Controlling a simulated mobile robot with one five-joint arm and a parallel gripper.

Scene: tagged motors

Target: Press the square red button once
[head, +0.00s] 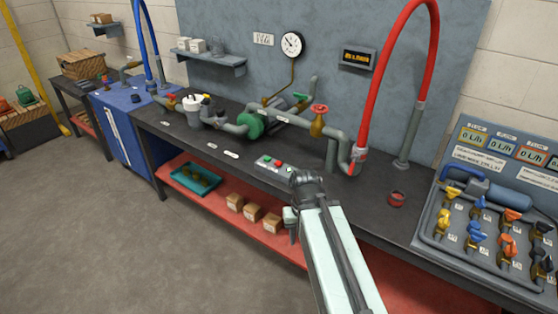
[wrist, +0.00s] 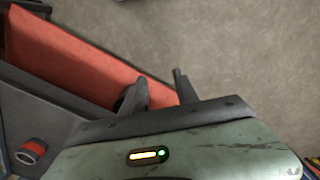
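A small grey panel (head: 263,164) lies on the dark bench top in the head view. It carries a red button (head: 278,163) and a green button (head: 267,159). Their exact shape is too small to tell. My arm reaches up from the bottom, and its bent joint is just right of the panel. My gripper shows in the wrist view (wrist: 159,77) with its two dark fingers apart and nothing between them. It hangs over the bench's front edge, apart from the buttons. The panel does not show in the wrist view.
A red lower shelf (head: 230,213) holds cardboard boxes (head: 253,211) and a teal tray (head: 178,176). Behind the panel stand pipes and valves (head: 317,122). A red hose (head: 382,60) rises to the right, near a red ring-like part (head: 397,199). The floor in front is clear.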

